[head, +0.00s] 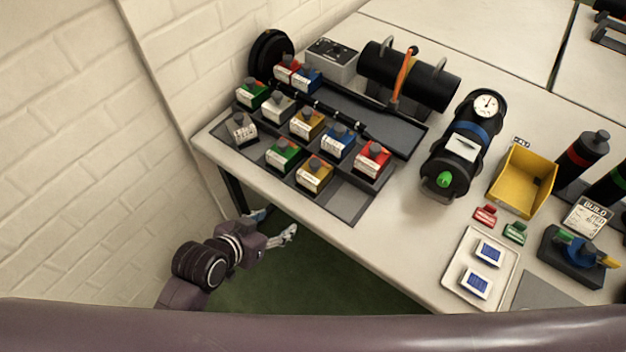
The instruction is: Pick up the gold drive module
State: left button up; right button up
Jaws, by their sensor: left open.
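Two gold modules with white labels and grey knobs sit in the dark rack (345,206) on the table. One gold module (308,123) is in the middle row, and the other gold module (314,174) is in the front row near the table's edge. I cannot tell which of them is the drive module. My left gripper (274,225) is open and empty, beyond the table's front edge, lower left of the rack and apart from both gold modules. My right gripper is not in view.
Green, white, blue and red modules, such as the red module (373,158), stand close around the gold ones. A black cylinder with a gauge (461,144) and a yellow bin (522,181) stand to the right. A brick wall (70,150) rises at the left.

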pick_arm(q)
jog(key=shift+m+t+h, duration=0.4)
jog(key=shift+h, duration=0.2)
jog(key=r, duration=0.1)
jog(key=d+r, duration=0.1)
jog(key=r, duration=0.1)
jog(key=d+r, duration=0.1)
jog(key=r, duration=0.1)
jog(key=shift+r, duration=0.15)
jog(key=m+t+h, duration=0.1)
jog(key=t+h, duration=0.1)
send_near(313, 171)
jog(key=x, duration=0.3)
jog(key=shift+f, duration=0.4)
jog(key=shift+w+d+r, duration=0.15)
jog(key=shift+p+x, duration=0.35)
jog(key=shift+x, duration=0.75)
jog(key=x, duration=0.4)
jog(key=shift+r+p, duration=0.15)
jog(key=shift+p, duration=0.25)
jog(key=shift+w+d+f, duration=0.3)
jog(key=shift+w+f, duration=0.05)
jog(key=shift+w, duration=0.15)
jog(key=shift+c, duration=0.3)
